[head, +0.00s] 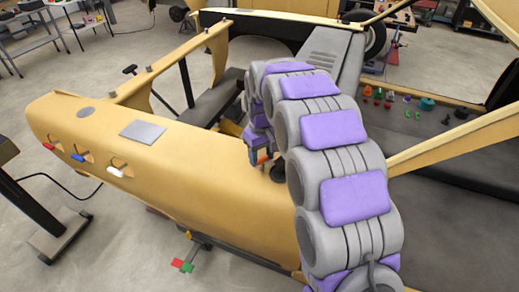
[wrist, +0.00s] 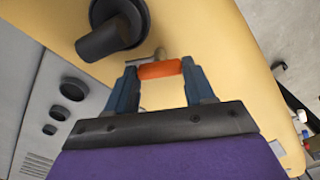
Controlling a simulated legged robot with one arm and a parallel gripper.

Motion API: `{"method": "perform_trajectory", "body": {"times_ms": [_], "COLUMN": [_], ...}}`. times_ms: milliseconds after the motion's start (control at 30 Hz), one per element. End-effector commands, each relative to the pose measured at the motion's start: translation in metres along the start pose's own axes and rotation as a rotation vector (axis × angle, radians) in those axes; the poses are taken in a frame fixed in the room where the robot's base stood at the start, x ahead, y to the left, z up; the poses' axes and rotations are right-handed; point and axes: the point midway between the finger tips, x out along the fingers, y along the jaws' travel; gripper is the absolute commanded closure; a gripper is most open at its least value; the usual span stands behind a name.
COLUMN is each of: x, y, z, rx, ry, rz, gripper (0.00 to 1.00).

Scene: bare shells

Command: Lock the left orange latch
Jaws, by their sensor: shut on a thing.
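The orange latch (wrist: 160,69) is a short orange handle on a small metal stem, against the yellow shell panel (wrist: 215,50) in the wrist view. My gripper (wrist: 159,67) is shut on it, with one blue-grey finger at each end of the handle. In the head view my gripper (head: 260,158) is at the yellow body (head: 180,165), just left of my purple and grey arm. Only a small orange bit of the latch shows there, and the arm hides much around it.
A black knob (wrist: 112,35) sticks out of the panel close to the latch. Red, blue (head: 77,157) and white (head: 115,172) handles sit in recesses at the body's left end. Several small coloured parts (head: 390,97) lie on the dark surface at right. Grey floor is open at lower left.

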Motion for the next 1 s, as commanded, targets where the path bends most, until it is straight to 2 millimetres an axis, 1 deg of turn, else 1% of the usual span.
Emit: {"method": "perform_trajectory", "body": {"times_ms": [133,700,1000], "x": [-0.0018,-0.0021,-0.0013], "y": [0.0011,-0.0016,-0.0032], "z": [0.0031,0.0013,0.0005], "rx": [0.14,0.671,0.882], "ry": [-0.01,-0.007,-0.005], "rz": [-0.001,0.002,0.004], "gripper": [0.77,0.77,0.77]}}
